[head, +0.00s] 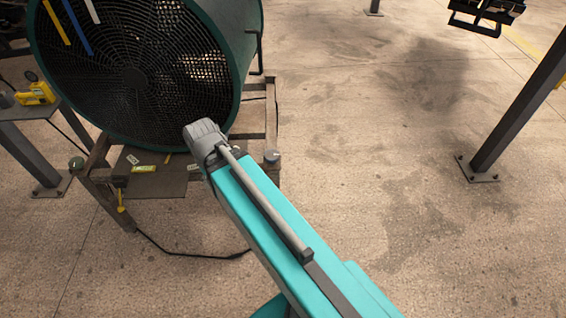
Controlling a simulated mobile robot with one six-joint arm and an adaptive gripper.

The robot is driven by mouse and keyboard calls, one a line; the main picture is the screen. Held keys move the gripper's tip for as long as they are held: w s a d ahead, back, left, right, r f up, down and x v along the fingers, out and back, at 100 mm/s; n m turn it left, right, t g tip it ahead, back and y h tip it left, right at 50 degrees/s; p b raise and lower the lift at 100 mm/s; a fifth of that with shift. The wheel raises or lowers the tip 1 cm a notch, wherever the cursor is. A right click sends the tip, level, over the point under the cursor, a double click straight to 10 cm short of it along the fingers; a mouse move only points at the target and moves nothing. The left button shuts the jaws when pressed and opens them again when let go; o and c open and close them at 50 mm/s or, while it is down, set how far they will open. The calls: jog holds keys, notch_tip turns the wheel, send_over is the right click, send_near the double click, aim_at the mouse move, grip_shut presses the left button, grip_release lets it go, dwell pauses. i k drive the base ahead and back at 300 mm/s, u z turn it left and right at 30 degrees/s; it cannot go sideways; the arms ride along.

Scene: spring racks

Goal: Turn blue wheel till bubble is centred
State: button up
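A small round knob with a pale bluish top (272,156) sits at the right front corner of the fan's stand, just right of my arm. It may be the blue wheel; its colour is hard to tell at this size. My teal arm reaches up from the bottom to a grey joint in front of the fan's lower right edge. My gripper does not show.
A large dark fan (137,78) with a green rim stands on the stand (160,188). A yellow device (36,94) rests on a bench at left. A black cable (195,255) lies on the floor. A dark post (520,95) stands at right. The floor between is clear.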

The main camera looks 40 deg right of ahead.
aim_at(271, 157)
jog(key=u, duration=0.05)
jog(key=k, duration=1.35)
jog(key=z, duration=0.6)
jog(key=i, duration=1.25)
jog(key=u, duration=0.05)
